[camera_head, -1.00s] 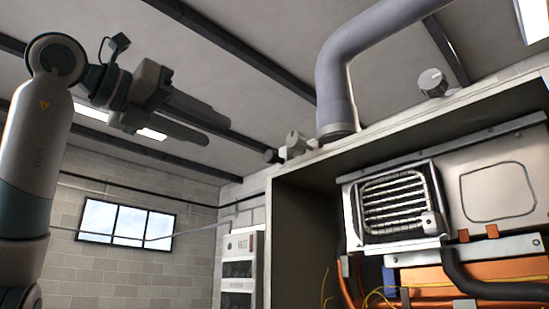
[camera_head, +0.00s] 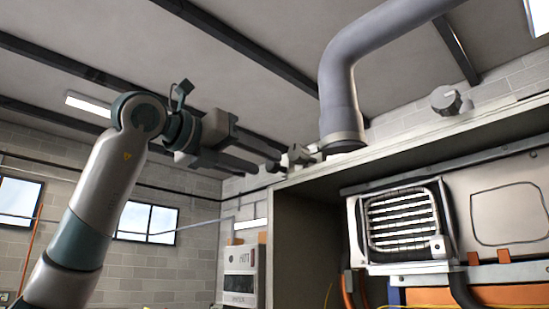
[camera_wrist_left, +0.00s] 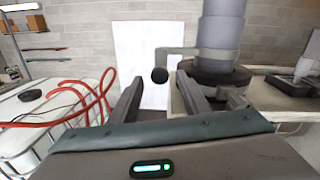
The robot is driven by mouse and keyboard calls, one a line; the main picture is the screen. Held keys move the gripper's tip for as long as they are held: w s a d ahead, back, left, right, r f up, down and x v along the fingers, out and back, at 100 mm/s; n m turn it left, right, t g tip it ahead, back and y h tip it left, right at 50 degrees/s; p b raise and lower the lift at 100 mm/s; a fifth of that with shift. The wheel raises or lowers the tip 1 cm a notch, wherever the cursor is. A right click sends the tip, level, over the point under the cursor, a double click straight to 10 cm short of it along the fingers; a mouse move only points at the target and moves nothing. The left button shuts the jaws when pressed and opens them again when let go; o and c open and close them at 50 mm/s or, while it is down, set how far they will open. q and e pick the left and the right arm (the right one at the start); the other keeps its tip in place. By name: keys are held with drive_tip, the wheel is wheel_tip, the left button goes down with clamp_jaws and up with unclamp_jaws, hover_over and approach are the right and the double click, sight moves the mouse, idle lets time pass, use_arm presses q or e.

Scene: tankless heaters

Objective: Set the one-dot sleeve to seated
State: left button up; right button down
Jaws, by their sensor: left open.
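A grey flue pipe (camera_head: 338,95) comes down to the cabinet top and ends in a darker collar (camera_head: 343,140); the pipe also shows in the left wrist view (camera_wrist_left: 221,40), with its dark collar (camera_wrist_left: 215,75). I see no dot marks, so I cannot tell which part is the one-dot sleeve. A bracket-like arm with a black round knob (camera_wrist_left: 160,75) reaches left from the collar. My left gripper (camera_head: 270,162) is open beside the fitting (camera_head: 300,155) left of the collar. In the wrist view, the knob appears between the open fingertips (camera_wrist_left: 160,82); contact is unclear.
The open cabinet (camera_head: 310,235) holds a louvred unit (camera_head: 400,222) and orange parts. A round grey knob (camera_head: 446,101) stands on its top, right of the pipe. Red hoses (camera_wrist_left: 90,95) lie over a white tank (camera_wrist_left: 40,125) at the wrist view's left.

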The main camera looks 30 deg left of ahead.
sight(269, 164)
use_arm(q)
drive_tip(key=p+x, duration=0.1)
drive_tip(key=x, duration=0.3)
drive_tip(key=shift+r, duration=0.1)
drive_tip(key=shift+w+d+p, duration=0.2)
drive_tip(key=shift+w+p, duration=0.2)
drive_tip(key=shift+w, duration=0.15)
